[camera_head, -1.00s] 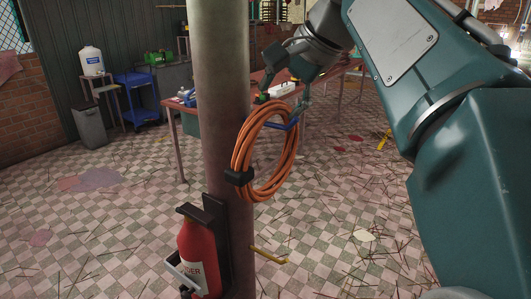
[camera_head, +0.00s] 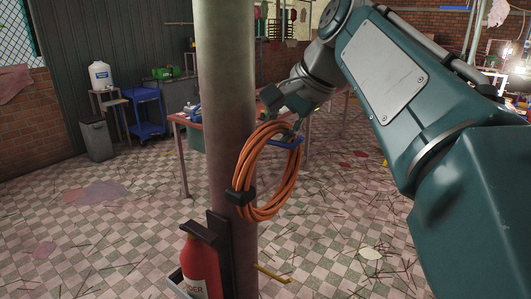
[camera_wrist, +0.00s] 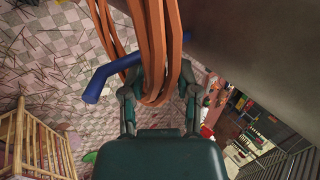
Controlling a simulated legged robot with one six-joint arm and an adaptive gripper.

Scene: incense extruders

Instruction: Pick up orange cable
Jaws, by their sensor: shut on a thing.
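The orange cable (camera_head: 243,172) is a round coil hanging beside the pole, with a black clip (camera_head: 240,197) around its lower left. A blue hook (camera_head: 287,143) crosses the upper part of the coil. My gripper (camera_head: 284,115) is at the top of the coil. In the wrist view, the cable strands (camera_wrist: 155,50) run between the fingers of my gripper (camera_wrist: 158,95), and it is shut on them. The blue hook (camera_wrist: 104,80) passes close by the strands there. The exact finger contact is partly hidden by the cable.
A thick pole (camera_head: 226,100) stands just left of my gripper. A red fire extinguisher (camera_head: 202,268) is mounted low on it, and a yellow hook (camera_head: 273,274) juts out right. A table (camera_head: 183,120) stands behind. The tiled floor at right is mostly open.

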